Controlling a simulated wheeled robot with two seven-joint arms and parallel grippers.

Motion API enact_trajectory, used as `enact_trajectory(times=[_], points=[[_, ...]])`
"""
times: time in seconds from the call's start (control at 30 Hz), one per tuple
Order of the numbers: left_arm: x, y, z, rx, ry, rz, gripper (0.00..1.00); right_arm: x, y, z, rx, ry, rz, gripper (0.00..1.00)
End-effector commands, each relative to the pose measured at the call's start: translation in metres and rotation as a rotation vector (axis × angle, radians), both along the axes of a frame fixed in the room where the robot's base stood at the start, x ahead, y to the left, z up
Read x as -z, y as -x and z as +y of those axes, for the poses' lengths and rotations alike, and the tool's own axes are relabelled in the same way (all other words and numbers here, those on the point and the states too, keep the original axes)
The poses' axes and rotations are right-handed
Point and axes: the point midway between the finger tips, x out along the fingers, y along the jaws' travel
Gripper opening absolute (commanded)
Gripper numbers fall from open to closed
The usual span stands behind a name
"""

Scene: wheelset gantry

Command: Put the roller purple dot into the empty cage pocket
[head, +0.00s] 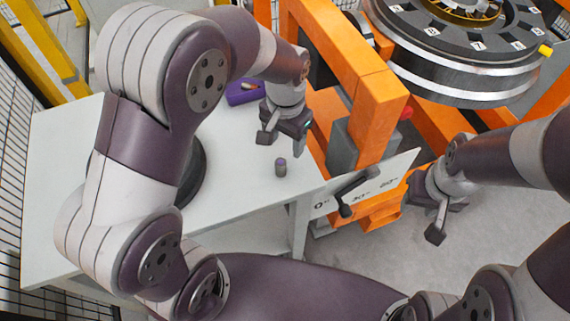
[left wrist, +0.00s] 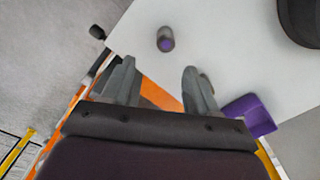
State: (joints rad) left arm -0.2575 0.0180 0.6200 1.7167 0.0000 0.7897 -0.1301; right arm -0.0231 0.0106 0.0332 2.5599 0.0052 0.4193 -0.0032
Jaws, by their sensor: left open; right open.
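The roller (head: 281,167) is a small grey cylinder with a purple dot on its top end. It stands upright on the white table near its right edge, and it also shows in the left wrist view (left wrist: 165,41). My left gripper (head: 284,142) is open and empty above the table, near the roller and apart from it. In the left wrist view its fingers (left wrist: 158,78) point toward the roller. My right gripper (head: 431,212) is open and empty over the floor at the right. The bearing cage (head: 470,45) lies at the top right, partly cut off; I cannot make out the empty pocket.
A purple tray (head: 236,98) with small items stands on the table (head: 235,200) behind my left gripper. An orange gantry frame (head: 370,95) stands between table and cage. A lever (head: 355,188) sits on a marked white plate. A dark round object (left wrist: 304,20) stands on the table.

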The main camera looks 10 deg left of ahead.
Motion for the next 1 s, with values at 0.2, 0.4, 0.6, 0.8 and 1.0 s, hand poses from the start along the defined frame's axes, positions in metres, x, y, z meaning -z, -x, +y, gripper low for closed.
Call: enact_trajectory(times=[0.2,0.4,0.6,0.8,1.0], points=[[0.037,0.000,0.001,-0.002,0.000,-0.001,0.59,0.003,0.000,0.000,0.000,0.000,0.000,0.43],[0.069,0.008,0.009,-0.004,-0.001,0.002,0.59,0.003,0.000,0.000,0.000,0.000,0.000,0.43],[0.090,0.007,0.008,-0.002,0.002,-0.004,0.59,0.005,0.000,0.000,0.000,0.000,0.000,0.43],[0.090,0.007,0.008,-0.002,0.001,-0.004,0.49,0.005,0.000,0.000,0.000,0.000,0.000,0.43],[0.090,0.007,0.008,-0.002,0.001,-0.003,0.00,0.005,0.000,0.000,0.000,0.000,0.000,0.43]])
